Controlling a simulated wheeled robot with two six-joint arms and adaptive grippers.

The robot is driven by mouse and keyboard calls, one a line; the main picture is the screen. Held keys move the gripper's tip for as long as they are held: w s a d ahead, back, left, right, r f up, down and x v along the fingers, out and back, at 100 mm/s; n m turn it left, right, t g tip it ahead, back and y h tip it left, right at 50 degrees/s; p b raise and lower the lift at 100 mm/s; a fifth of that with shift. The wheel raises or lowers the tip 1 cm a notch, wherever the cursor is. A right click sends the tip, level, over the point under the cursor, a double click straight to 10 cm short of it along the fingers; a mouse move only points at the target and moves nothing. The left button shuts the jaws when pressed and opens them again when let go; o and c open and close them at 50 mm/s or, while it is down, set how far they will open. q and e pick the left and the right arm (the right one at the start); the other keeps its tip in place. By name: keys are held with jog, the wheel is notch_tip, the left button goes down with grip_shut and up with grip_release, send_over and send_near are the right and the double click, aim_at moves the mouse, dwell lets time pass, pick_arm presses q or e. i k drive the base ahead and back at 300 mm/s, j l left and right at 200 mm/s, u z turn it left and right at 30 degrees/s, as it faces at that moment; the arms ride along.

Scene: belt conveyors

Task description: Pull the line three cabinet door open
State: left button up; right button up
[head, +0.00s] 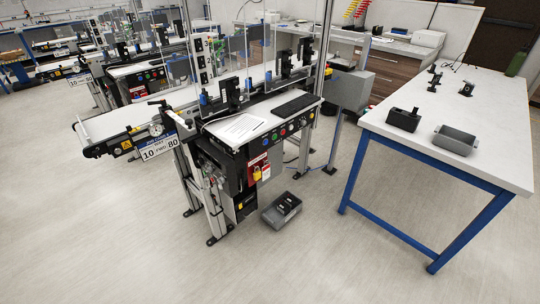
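The nearest belt conveyor (118,122) has a black cabinet (231,166) under its control shelf. A red-and-white label and a yellow padlock-like tag (257,173) are on its right-hand face. No open door shows on it, but its edges are too small to make out. Two similar conveyors stand farther back at the left, one with a dark control box (138,86). Neither of my grippers is in view.
A grey bin (281,210) with dark items stands on the floor right of the cabinet. A white table (480,98) with blue legs (470,232) stands at the right, holding a black box (404,119) and a grey tray (455,140). The floor in front is clear.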

aim_at(275, 154)
jog(key=i+l+u, duration=0.1)
jog(key=u, duration=0.35)
jog(key=i+l+u, duration=0.15)
jog(key=u, duration=0.3)
jog(key=i+l+u, duration=0.1)
jog(key=i+l, duration=0.25)
jog(key=l, duration=0.3)
jog(key=i+l+u, duration=0.15)
jog(key=i+l, duration=0.2)
jog(key=l, duration=0.3)
jog(key=i+l+u, duration=0.15)
jog(key=l, duration=0.2)
jog(key=i+l, duration=0.15)
jog(key=l, duration=0.25)
jog(key=i+l+u, duration=0.15)
jog(key=l, duration=0.2)
